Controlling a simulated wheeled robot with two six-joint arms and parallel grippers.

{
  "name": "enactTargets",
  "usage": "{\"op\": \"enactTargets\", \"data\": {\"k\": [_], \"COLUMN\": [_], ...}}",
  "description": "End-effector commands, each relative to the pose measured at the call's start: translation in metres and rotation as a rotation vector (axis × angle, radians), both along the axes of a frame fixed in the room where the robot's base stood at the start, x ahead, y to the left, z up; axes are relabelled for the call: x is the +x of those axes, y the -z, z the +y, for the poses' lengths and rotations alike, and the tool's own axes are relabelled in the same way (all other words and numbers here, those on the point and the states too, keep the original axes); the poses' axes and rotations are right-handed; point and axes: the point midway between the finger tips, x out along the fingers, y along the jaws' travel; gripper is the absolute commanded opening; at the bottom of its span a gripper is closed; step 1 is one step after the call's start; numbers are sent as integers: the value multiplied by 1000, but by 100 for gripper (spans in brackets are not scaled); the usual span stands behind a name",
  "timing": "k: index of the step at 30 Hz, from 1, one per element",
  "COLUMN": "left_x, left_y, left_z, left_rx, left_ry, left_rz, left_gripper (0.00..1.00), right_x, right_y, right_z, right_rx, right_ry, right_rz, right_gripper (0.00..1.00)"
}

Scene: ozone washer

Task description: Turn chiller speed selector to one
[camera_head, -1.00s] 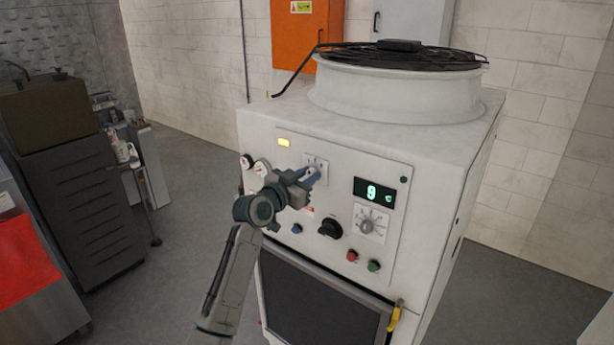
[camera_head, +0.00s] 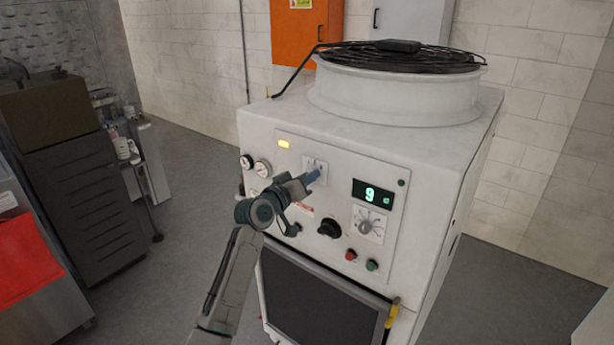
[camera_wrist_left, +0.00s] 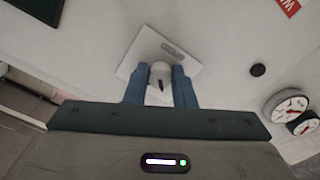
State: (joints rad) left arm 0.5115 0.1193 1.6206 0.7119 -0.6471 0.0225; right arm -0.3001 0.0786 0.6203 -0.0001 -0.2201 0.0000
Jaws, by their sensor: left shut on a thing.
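The chiller is a white cabinet (camera_head: 345,137) with a control panel on its front. A small selector knob on a square white plate (camera_head: 313,163) sits in the upper left part of that panel. My left gripper (camera_head: 314,176) reaches this plate, and its blue fingers cover the knob in the head view. In the left wrist view, the pale round knob (camera_wrist_left: 160,74) with a dark pointer mark sits between the two blue fingers, which are shut on it. Its plate (camera_wrist_left: 185,52) looks tilted in that view. The markings are too small to read. My right gripper is out of view.
The panel also holds a green display (camera_head: 373,193) reading 9, a grey dial (camera_head: 366,226), a black knob (camera_head: 330,229), red (camera_head: 351,255) and green (camera_head: 372,265) buttons, and two gauges (camera_head: 262,168). A fan (camera_head: 400,58) tops the cabinet.

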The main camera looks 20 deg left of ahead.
Motion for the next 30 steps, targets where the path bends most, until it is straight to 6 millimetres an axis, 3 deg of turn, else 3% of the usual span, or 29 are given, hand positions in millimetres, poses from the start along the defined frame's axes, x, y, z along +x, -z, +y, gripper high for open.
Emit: {"op": "enactTargets", "data": {"k": [16, 17, 20, 30], "left_x": [0, 0, 0, -3], "left_y": [0, 0, 0, 1], "left_z": [0, 0, 0, 2], "left_rx": [-27, -27, -27, -24], "left_ry": [0, 0, 0, 0], "left_rz": [9, 9, 9, 8], "left_gripper": [0, 27, 45, 45], "right_x": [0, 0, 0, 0], "right_y": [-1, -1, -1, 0], "right_z": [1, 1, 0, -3], "right_rx": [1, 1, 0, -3], "right_ry": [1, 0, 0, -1], "right_rz": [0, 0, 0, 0], "right_gripper": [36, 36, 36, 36]}}
